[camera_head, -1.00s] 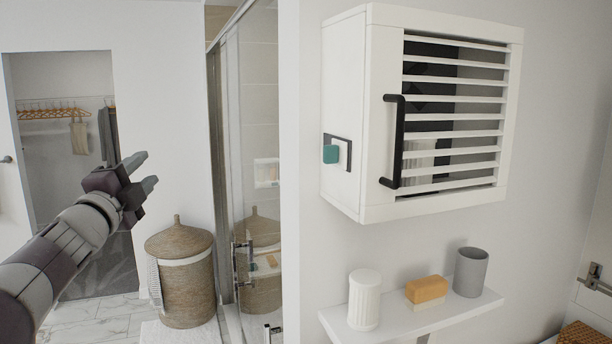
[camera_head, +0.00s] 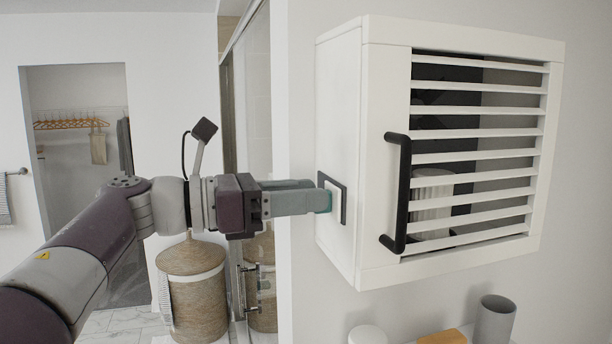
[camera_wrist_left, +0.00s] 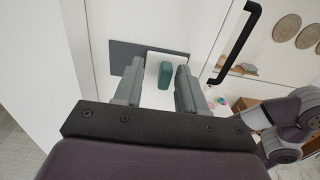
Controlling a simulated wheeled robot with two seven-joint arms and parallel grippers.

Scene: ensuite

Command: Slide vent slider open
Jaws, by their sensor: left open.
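The vent slider is a small teal knob (camera_wrist_left: 166,75) on the left side wall of the white louvred cabinet (camera_head: 338,130). It sits on a white patch by a dark rectangular plate (camera_wrist_left: 126,56); the dark edge also shows in the head view (camera_head: 345,205). My left gripper (camera_head: 322,200) reaches in from the left, level with the knob. In the wrist view its two open fingers (camera_wrist_left: 158,88) stand either side of the knob, with a visible gap to each. In the head view the fingers partly hide the knob. My right gripper is out of view.
A black bar handle (camera_head: 398,192) stands out from the cabinet's slatted front. Below, a grey cup (camera_head: 494,320), an orange block (camera_head: 442,338) and a white lidded jar (camera_head: 367,335) are partly visible. A wicker basket (camera_head: 192,280) stands on the floor behind my left arm.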

